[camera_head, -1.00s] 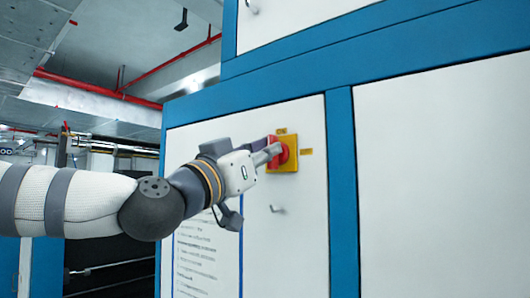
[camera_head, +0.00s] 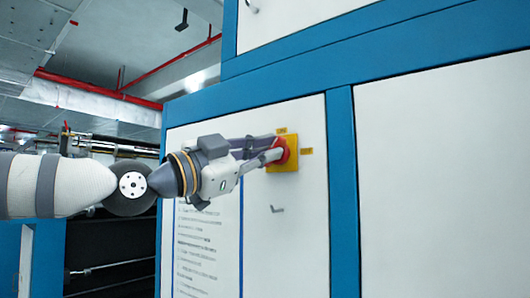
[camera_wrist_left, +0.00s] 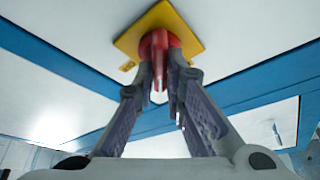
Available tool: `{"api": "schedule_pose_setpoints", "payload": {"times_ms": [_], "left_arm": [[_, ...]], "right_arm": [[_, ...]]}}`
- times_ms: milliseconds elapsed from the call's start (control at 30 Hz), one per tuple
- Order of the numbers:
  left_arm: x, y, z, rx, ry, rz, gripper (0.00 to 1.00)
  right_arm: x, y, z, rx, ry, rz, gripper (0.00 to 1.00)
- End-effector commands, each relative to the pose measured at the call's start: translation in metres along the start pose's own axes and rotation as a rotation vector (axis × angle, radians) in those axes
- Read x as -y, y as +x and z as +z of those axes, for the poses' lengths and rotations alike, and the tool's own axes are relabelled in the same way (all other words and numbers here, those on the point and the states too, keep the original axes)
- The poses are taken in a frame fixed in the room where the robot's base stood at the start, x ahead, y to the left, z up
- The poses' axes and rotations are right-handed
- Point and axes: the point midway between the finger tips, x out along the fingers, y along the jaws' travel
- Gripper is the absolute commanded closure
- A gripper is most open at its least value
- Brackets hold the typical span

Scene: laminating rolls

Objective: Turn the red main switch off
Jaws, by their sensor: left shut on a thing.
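The red main switch (camera_head: 288,152) is a rotary knob on a square yellow plate (camera_head: 291,166), mounted on a white cabinet door. In the left wrist view the red switch (camera_wrist_left: 158,56) shows its narrow grip standing out from the yellow plate (camera_wrist_left: 190,33). My left gripper (camera_head: 273,150) reaches in from the left at the height of the switch. In the left wrist view its two fingers (camera_wrist_left: 158,84) stand on either side of the grip, closed on it. The fingers partly cover the switch in the head view. My right gripper is not in view.
The white door has blue frame posts (camera_head: 343,190) around it. A small hook-like handle (camera_head: 277,209) sits below the switch, and a printed text sheet (camera_head: 197,250) is on the door at left.

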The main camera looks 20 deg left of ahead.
Motion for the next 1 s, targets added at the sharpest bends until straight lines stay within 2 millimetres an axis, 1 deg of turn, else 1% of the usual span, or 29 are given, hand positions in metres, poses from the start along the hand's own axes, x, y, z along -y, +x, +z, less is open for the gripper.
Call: {"api": "schedule_pose_setpoints", "payload": {"times_ms": [33,233,500,800,1000], "left_arm": [[0.000,0.000,0.003,0.002,0.036,0.015,1.00],[0.001,0.001,0.006,0.004,0.207,0.087,1.00],[0.001,0.001,0.004,0.002,0.440,0.184,1.00],[0.003,0.000,-0.001,0.000,0.655,0.269,1.00],[0.003,0.000,-0.002,-0.001,0.749,0.308,1.00]], "right_arm": [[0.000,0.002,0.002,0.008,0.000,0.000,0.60],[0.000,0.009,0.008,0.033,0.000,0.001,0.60],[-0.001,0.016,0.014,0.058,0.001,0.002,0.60],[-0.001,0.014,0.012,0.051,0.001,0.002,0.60],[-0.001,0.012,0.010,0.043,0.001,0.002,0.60]]}}
